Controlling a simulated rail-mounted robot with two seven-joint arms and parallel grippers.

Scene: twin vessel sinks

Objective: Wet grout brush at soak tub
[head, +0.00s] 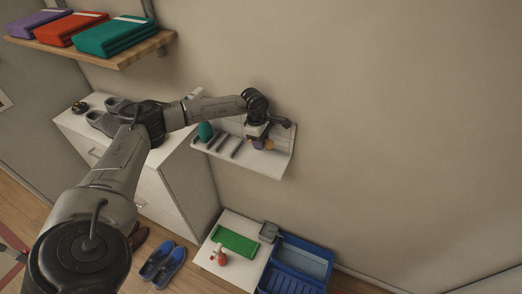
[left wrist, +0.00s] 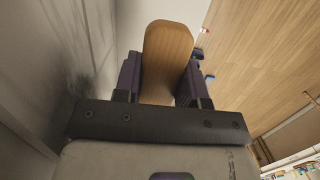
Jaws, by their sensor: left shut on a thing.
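My left gripper (head: 258,143) is over the small white wall shelf (head: 268,167), shut on a wooden piece with a rounded end, which I take to be the grout brush (left wrist: 167,55). In the left wrist view the wood stands between the two dark purple fingers; no bristles show there. In the head view the held piece is mostly hidden by the gripper. A blue tub (head: 327,284), likely the soak tub, is low at the bottom right, well below and apart from the gripper. One part looks pale, perhaps water. My right gripper is not in view.
The wall shelf also holds a teal rounded object (head: 205,131) and several dark bars. Below, a white low table (head: 206,252) carries a green mat (head: 236,240), a red-and-white item (head: 221,259) and a grey box (head: 269,232). A white cabinet (head: 178,190) stands left. Blue shoes (head: 163,262) lie on the floor.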

